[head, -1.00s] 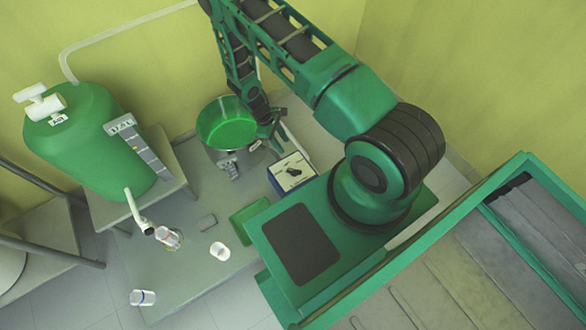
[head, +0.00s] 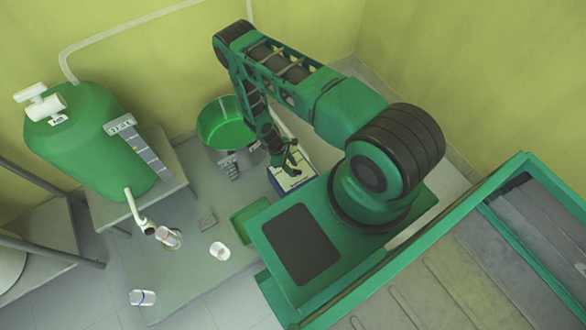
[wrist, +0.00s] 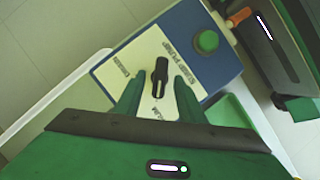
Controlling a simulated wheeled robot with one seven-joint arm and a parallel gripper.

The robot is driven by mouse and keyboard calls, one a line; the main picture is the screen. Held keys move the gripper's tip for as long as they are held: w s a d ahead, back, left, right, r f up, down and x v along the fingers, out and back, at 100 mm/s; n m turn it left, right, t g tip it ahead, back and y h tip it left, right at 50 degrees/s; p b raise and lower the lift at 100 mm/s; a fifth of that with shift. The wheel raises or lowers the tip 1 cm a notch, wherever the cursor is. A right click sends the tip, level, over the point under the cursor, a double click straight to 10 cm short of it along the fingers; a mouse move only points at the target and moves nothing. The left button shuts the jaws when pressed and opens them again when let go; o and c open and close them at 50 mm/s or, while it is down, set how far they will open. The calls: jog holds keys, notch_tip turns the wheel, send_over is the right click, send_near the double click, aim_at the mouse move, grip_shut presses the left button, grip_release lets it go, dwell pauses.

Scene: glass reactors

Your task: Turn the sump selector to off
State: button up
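The sump selector is a black knob (wrist: 160,75) on the white face of a blue box (wrist: 205,70) lettered "SUMP PUMP". In the wrist view the knob's long axis runs nearly up and down the picture. My gripper (wrist: 157,88) is open, its two green fingers on either side of the knob with a gap on both sides. Part of the face lettering is hidden by the fingers. In the head view my gripper (head: 290,165) is over the box (head: 292,182) and hides the knob.
A green button (wrist: 207,41) sits on the same box. A green-lined bucket (head: 227,122) stands behind it and a green tray (head: 250,222) in front. A green tank (head: 85,145), a white cup (head: 220,251) and a lying jar (head: 142,298) are to the left.

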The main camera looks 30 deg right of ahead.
jog(key=shift+s+d+f, duration=0.15)
jog(key=shift+d+f, duration=0.05)
jog(key=shift+f, duration=0.4)
